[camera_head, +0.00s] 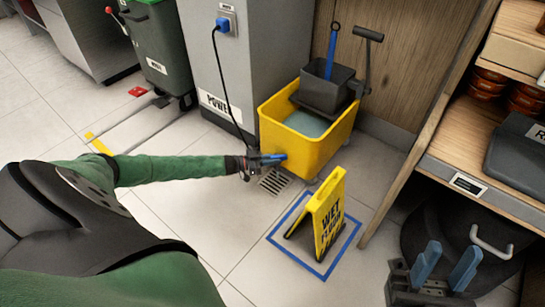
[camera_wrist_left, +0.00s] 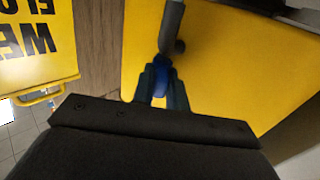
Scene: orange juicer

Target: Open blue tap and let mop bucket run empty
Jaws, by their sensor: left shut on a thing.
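The yellow mop bucket (camera_head: 335,143) stands against the grey cabinet, with blue-green water (camera_head: 308,123) visible inside. My left gripper (camera_head: 283,158) is at the bucket's low front side, above the floor drain (camera_head: 275,181). In the left wrist view the bucket wall (camera_wrist_left: 235,70) fills the background. There my left gripper (camera_wrist_left: 160,84) is shut on the blue tap (camera_wrist_left: 160,91), beside a grey tube-like part (camera_wrist_left: 171,28). The fingers hide much of the tap, and its turn position cannot be told. My right gripper (camera_head: 447,267) is open and empty at the lower right.
A yellow wet floor sign (camera_head: 328,215) stands in a blue floor outline, close right of my left gripper; it also shows in the left wrist view (camera_wrist_left: 38,45). A black power cord (camera_head: 225,85) hangs by my left wrist. A wooden shelf (camera_head: 440,165) bounds the right.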

